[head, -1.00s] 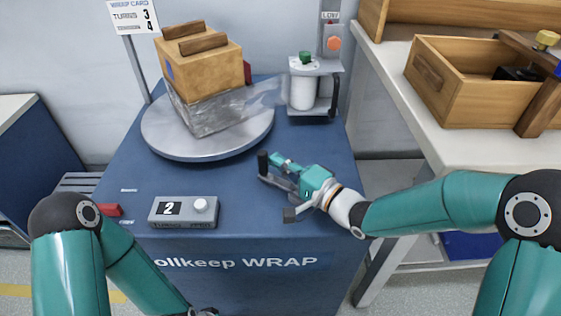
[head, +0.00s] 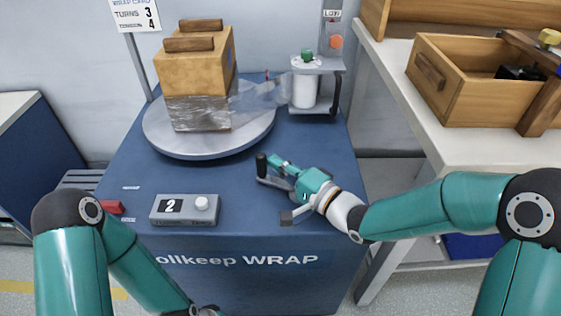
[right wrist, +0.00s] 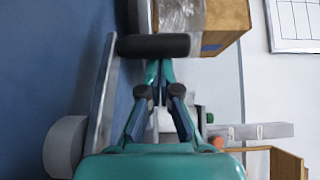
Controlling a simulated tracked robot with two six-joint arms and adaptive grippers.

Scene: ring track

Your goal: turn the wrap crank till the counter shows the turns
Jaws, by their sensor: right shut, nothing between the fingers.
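The wrap crank has a black upright handle (head: 262,163) on a grey arm. It stands at the right front of the blue wrap machine. My right gripper (head: 278,162) is shut and empty, its fingertips close beside the handle. In the right wrist view the handle (right wrist: 153,45) lies across the shut fingertips (right wrist: 160,68); I cannot tell whether they touch. The grey counter (head: 184,209) shows 2. My left gripper is out of view.
A red block (head: 113,207) lies at the left front. On the right, a bench (head: 440,150) holds a wooden drawer box (head: 455,85).

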